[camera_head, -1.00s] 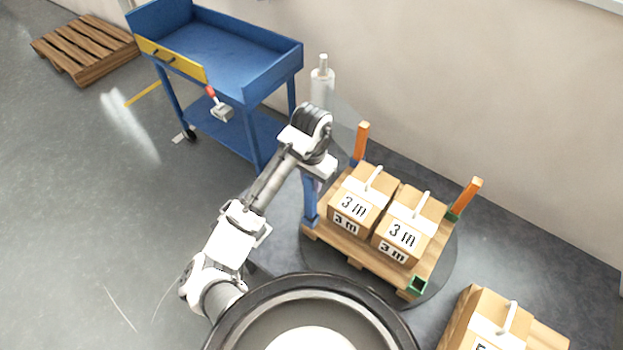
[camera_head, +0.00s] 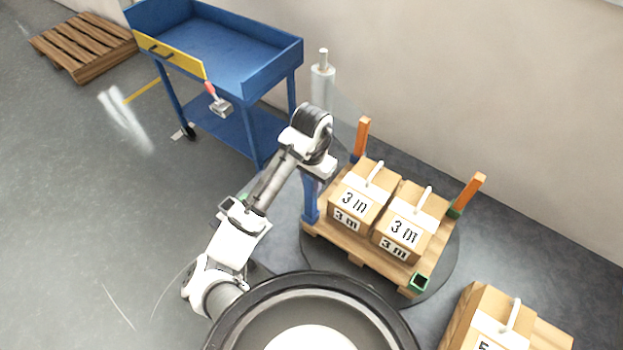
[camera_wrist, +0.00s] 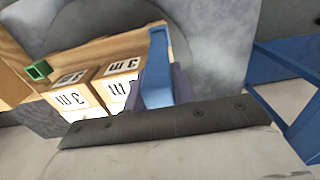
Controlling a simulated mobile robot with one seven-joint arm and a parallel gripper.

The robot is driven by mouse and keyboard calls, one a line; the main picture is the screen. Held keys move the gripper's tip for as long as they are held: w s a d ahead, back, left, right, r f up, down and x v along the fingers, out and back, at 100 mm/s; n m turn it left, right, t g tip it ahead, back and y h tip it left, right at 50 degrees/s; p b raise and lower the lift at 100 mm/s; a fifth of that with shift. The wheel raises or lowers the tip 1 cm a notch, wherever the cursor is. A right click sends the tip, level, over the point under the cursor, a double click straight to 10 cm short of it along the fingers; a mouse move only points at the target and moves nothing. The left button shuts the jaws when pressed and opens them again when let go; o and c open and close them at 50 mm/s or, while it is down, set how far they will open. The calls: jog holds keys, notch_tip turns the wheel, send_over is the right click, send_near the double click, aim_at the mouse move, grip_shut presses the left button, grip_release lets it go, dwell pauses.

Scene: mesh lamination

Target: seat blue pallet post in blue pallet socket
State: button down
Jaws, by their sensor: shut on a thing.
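The blue pallet post (camera_head: 311,200) stands upright at the left corner of the wooden pallet (camera_head: 345,252). It also shows in the wrist view (camera_wrist: 158,68), between the dark fingers of my gripper (camera_wrist: 160,88). My gripper is shut on the post; in the head view the wrist hides the fingers and the post's top. The post's lower end is at the blue socket corner. The socket itself cannot be told apart from the post, so I cannot tell how deep the post sits.
Two cartons (camera_head: 357,200) marked "3 m" stand on the pallet beside the post. Orange posts (camera_head: 468,193) rise at two other corners; an empty green socket (camera_head: 419,282) is at the front. A blue cart (camera_head: 225,60) stands behind left.

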jog(key=shift+f+b, duration=1.1)
jog(key=shift+f, duration=0.4)
jog(key=c, duration=1.1)
grip_release()
jog(key=shift+r, duration=0.1)
notch_tip(320, 180, up, 14)
jog(key=shift+f+p, duration=0.15)
jog(key=shift+p, duration=0.85)
